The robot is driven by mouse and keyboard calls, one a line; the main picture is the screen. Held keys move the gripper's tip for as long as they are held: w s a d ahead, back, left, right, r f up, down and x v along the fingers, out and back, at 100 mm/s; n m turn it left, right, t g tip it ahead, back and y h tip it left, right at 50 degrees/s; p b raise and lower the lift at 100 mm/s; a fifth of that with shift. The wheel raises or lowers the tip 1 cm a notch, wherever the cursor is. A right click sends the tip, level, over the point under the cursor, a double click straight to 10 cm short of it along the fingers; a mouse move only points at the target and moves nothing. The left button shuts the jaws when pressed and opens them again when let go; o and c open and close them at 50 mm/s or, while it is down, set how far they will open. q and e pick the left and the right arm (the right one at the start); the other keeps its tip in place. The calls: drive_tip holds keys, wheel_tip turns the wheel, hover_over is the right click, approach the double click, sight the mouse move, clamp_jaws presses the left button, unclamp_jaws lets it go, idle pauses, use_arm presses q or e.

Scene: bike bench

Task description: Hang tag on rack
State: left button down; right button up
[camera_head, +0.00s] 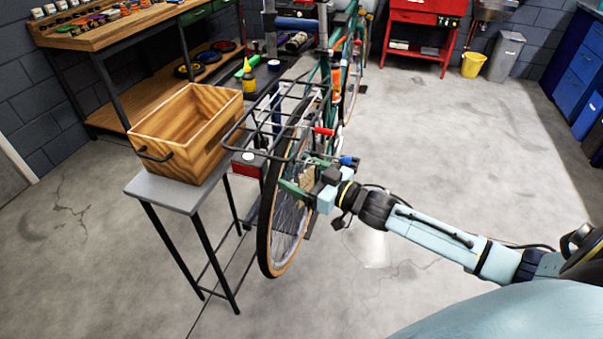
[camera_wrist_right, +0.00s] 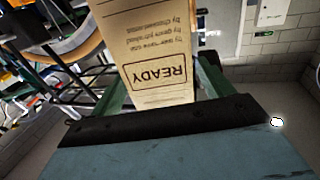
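The tag, tan card printed "READY", fills the upper middle of the right wrist view (camera_wrist_right: 158,50), its print upside down. In the head view a small tan patch (camera_head: 306,185) beside the rear wheel looks like it. My right gripper (camera_head: 302,174) is beside the wheel, below the black wire rack (camera_head: 283,115). Its green fingers stand apart, one on each side of the tag in the wrist view (camera_wrist_right: 162,85). I see no pinch on the card; the finger ends are partly hidden by it. Any string is too small to make out. My left gripper is out of view.
A wooden crate (camera_head: 165,150) stands on a grey side table (camera_head: 180,192) left of the bike. The bike's rear wheel (camera_head: 264,235) is close to my right gripper. A workbench (camera_head: 110,38) is behind. The floor to the right is clear.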

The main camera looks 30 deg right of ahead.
drive_tip(key=p+v, duration=0.1)
drive_tip(key=v, duration=1.2)
drive_tip(key=shift+s, duration=0.15)
drive_tip(key=shift+d, duration=0.15)
drive_tip(key=s+d+f+m+g+h, duration=0.1)
drive_tip(key=d+f+h, duration=0.2)
drive_tip(key=f, duration=0.4)
drive_tip(key=s+d+f+m+g+h, duration=0.1)
drive_tip(key=d+f+m+h, duration=0.1)
drive_tip(key=f, duration=0.5)
drive_tip(key=s+f+g+h, duration=0.1)
drive_tip(key=s+f+g, duration=0.1)
drive_tip(key=s+f, duration=0.5)
drive_tip(key=s+f+g+h, duration=0.2)
drive_tip(key=f+g, duration=0.1)
drive_tip(key=f, duration=0.7)
drive_tip(key=s+a+f+g, duration=0.4)
drive_tip(key=s+a+f, duration=0.3)
drive_tip(key=s, duration=0.4)
drive_tip(key=s+a+f+g, duration=0.4)
drive_tip(key=s+a+f, duration=0.3)
drive_tip(key=s, duration=0.5)
drive_tip(key=shift+s+f+n, duration=0.15)
drive_tip(key=shift+f+n, duration=0.15)
drive_tip(key=shift+f, duration=0.65)
